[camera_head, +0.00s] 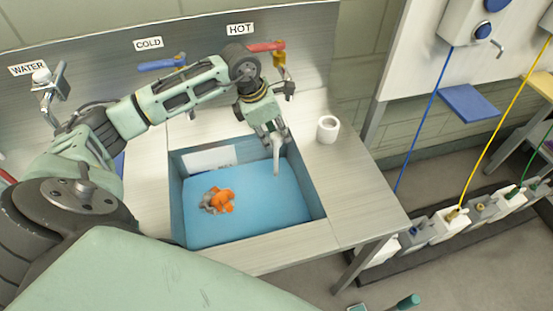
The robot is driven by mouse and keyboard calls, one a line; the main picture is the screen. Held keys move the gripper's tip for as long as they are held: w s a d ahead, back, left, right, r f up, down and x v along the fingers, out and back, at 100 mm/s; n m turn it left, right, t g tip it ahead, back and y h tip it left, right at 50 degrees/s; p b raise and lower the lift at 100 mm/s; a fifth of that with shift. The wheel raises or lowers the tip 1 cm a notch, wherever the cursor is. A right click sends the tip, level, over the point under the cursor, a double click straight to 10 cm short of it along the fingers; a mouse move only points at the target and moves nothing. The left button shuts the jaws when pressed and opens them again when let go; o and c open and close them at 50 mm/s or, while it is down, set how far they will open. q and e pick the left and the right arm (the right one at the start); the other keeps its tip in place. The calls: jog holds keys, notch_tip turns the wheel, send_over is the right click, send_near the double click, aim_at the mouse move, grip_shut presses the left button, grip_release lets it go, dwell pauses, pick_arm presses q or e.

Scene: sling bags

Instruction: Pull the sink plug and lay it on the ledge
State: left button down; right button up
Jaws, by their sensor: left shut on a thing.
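The sink basin (312,190) is set in a metal counter and its inside is blue, as if filled with water. My left gripper (275,143) reaches over the back right part of the basin, pointing down. It is shut on a slim pale thing (277,163) that hangs down to the blue. I cannot tell for sure that it is the sink plug, as its lower end is not clear. The ledge (352,185) is the bare metal counter right of the basin. My right gripper is not in view.
An orange and grey object (222,200) lies in the basin. A white cup-like ring (328,128) stands on the ledge near the gripper. COLD (162,64) and HOT (265,47) handles line the back wall. The front of the ledge is clear.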

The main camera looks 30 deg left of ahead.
pick_arm(q)
jog(key=shift+r+p, duration=0.7)
jog(key=shift+r, duration=0.6)
jog(key=shift+r+p, duration=0.3)
jog(key=shift+r, duration=0.3)
jog(key=shift+r+p, duration=1.05)
jog(key=shift+r, duration=0.95)
